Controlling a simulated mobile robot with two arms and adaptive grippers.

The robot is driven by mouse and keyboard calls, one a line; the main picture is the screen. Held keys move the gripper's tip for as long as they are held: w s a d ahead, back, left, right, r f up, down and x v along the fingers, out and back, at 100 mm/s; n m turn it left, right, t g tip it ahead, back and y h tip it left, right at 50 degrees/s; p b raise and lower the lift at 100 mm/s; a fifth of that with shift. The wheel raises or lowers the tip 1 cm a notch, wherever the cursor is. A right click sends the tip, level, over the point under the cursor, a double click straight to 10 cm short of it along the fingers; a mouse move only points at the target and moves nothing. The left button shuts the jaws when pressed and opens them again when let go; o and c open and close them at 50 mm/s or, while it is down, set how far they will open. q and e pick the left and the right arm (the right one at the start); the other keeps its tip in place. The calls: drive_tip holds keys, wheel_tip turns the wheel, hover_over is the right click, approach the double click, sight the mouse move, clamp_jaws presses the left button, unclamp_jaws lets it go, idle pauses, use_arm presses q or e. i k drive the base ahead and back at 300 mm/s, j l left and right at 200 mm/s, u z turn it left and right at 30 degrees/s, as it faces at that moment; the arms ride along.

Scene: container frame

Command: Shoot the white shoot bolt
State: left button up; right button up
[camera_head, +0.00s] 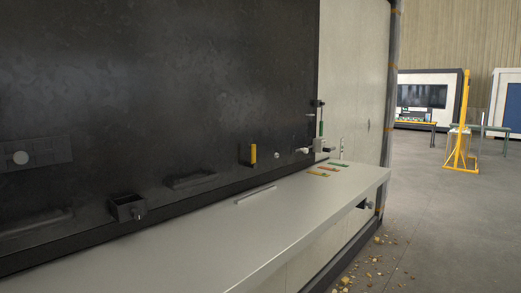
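A small white fitting (302,150) sticks out from the dark wall panel (150,90) near its right end. It may be the white shoot bolt, but it is too small to tell for sure or to see its position. A yellow-faced dark block (252,154) is mounted to its left on the panel. A green upright piece with dark fittings (321,128) stands to its right, by the panel's edge. Neither of my grippers shows in the head view.
A pale counter (220,235) runs along the panel, mostly clear, with a grey bar (255,194) and coloured strips (328,168). A dark box-shaped fitting (127,208) juts out left. Debris (377,240) lies by the counter's right end; open floor (455,225) extends right.

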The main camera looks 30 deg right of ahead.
sight(305, 151)
drive_tip(key=l+u, duration=0.2)
drive_tip(key=l, duration=0.4)
drive_tip(key=l+u, duration=0.2)
drive_tip(key=l, duration=0.4)
drive_tip(key=l+u, duration=0.2)
drive_tip(key=l, duration=0.4)
drive_tip(key=k+l+u, duration=0.2)
drive_tip(key=l, duration=0.4)
drive_tip(key=l+u, duration=0.2)
drive_tip(key=l, duration=0.35)
